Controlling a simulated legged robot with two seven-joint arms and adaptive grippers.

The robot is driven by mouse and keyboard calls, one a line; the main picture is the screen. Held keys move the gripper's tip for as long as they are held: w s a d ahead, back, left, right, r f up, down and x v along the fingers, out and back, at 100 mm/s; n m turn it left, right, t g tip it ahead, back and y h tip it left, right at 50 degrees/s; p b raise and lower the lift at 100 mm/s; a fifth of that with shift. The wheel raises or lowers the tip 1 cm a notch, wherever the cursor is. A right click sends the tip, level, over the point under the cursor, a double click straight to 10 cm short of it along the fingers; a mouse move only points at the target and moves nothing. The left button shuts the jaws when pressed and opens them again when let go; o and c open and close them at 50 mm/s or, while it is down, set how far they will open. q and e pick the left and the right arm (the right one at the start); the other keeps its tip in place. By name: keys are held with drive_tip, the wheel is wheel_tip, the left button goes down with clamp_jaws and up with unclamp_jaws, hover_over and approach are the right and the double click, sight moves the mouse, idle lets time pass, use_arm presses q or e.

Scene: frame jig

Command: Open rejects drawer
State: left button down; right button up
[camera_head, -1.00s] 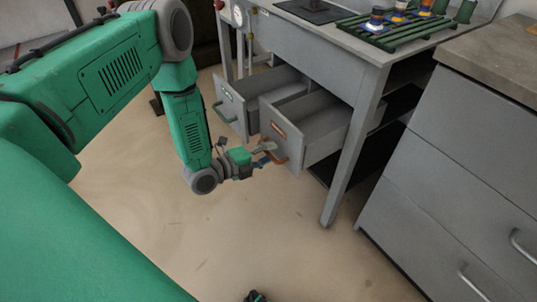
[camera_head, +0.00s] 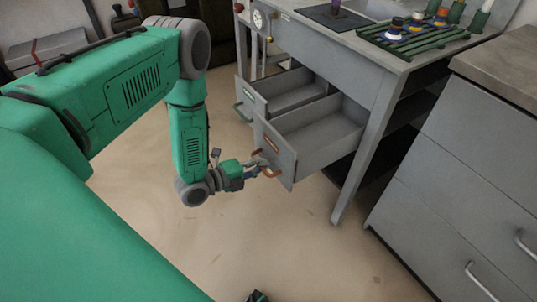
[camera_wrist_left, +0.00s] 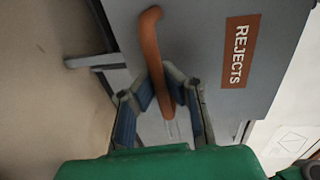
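The rejects drawer (camera_head: 315,150) is pulled out of the grey workbench and its visible inside looks empty. Its front shows a brown "REJECTS" label (camera_wrist_left: 240,50) in the left wrist view. Its orange-brown handle (camera_wrist_left: 150,45) runs between the fingers of my left gripper (camera_wrist_left: 163,82). In the head view my left gripper (camera_head: 257,168) is at this handle (camera_head: 270,173), in front of the drawer. Its fingers are closed around the handle. A small dark and green piece at the bottom edge of the head view may be my right gripper, too cut off to judge.
A second open drawer (camera_head: 292,93) with a green handle (camera_head: 241,112) is beside the rejects drawer on the left. The bench leg (camera_head: 355,160) stands to the right. A grey cabinet (camera_head: 455,180) fills the right side. The floor (camera_head: 250,235) before the drawers is clear.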

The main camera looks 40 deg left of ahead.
use_arm(q)
drive_tip(key=shift+s+a+f, duration=0.15)
drive_tip(key=shift+s+a, duration=0.05)
drive_tip(key=shift+s, duration=0.05)
drive_tip(key=shift+d, duration=0.3)
drive_tip(key=c, duration=1.6)
unclamp_jaws()
drive_tip(key=shift+w, duration=0.1)
drive_tip(key=shift+a, duration=0.15)
use_arm(e)
drive_tip(key=shift+d+f, duration=0.1)
drive_tip(key=shift+d, duration=0.05)
use_arm(q)
drive_tip(key=v, duration=1.2)
